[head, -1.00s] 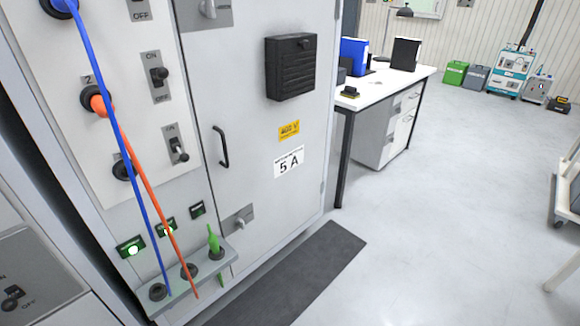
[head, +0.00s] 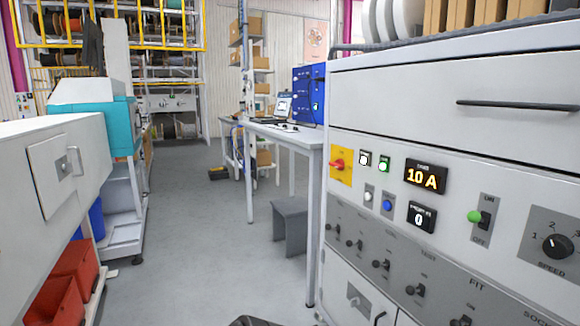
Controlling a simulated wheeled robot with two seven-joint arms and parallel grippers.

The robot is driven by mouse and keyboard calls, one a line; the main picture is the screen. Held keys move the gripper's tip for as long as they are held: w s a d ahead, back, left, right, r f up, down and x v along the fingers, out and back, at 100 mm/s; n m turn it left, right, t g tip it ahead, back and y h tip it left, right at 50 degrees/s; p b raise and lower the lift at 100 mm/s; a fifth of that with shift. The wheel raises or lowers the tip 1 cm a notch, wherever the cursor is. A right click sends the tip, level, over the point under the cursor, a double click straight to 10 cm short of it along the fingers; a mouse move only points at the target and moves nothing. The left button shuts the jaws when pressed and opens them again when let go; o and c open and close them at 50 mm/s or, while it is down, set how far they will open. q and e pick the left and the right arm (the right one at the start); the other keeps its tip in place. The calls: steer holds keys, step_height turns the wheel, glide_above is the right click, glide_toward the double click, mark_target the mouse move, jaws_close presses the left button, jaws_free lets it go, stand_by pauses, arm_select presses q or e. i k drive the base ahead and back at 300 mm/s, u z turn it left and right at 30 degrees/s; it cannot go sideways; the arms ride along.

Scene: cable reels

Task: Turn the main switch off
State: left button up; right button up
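A red rotary switch on a yellow plate (head: 340,165), which looks like the main switch, is on the front panel of the grey cabinet (head: 440,100) at the right. Its red handle points sideways, roughly level; I cannot read any position marks. Beside it are a white lamp (head: 365,158) and a lit green lamp (head: 384,164). A display (head: 426,177) reads 10 A and a smaller display (head: 422,217) reads 0. A green-tipped toggle (head: 478,218) sits between ON and OFF labels. Neither of my grippers shows.
A speed knob (head: 556,245) and a row of toggles are on the same cabinet. A grey stool (head: 289,222) and a white table (head: 285,133) stand beyond its left side. A white machine (head: 50,170) and red bins (head: 75,280) are at left. Grey floor between is open.

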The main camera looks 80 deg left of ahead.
mark_target(339, 164)
steer(key=u, duration=2.2)
steer(key=i, duration=0.8)
steer(key=z, duration=1.1)
